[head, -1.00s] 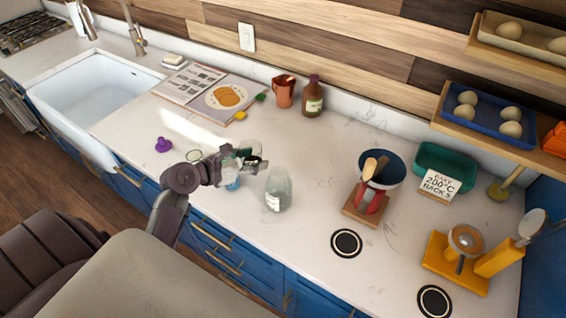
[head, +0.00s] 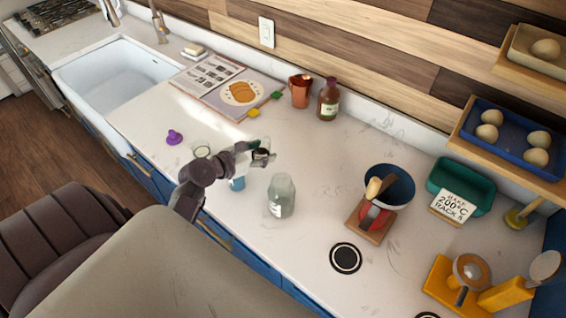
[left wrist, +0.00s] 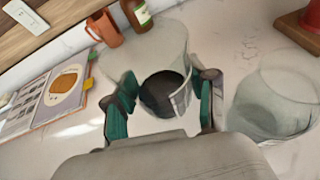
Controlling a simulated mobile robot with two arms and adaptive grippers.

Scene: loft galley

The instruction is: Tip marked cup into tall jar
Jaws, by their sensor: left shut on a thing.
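My left gripper (head: 262,155) is shut on a clear cup (left wrist: 143,62), held above the counter. Dark contents or a dark base show low in the cup between the fingers; I cannot tell which. No marking on it can be read clearly. The tall jar (head: 281,196), clear glass with a pale label, stands upright on the counter, right of and nearer than the gripper in the head view. In the left wrist view the jar (left wrist: 272,105) is right of the fingers, apart from the cup. My right gripper is in neither view.
A glass with blue in it (head: 238,183) stands below my left gripper. A clear round-rimmed vessel (head: 201,149) and a purple object (head: 174,137) lie left. An orange jug (head: 300,91) and brown bottle (head: 328,99) stand behind.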

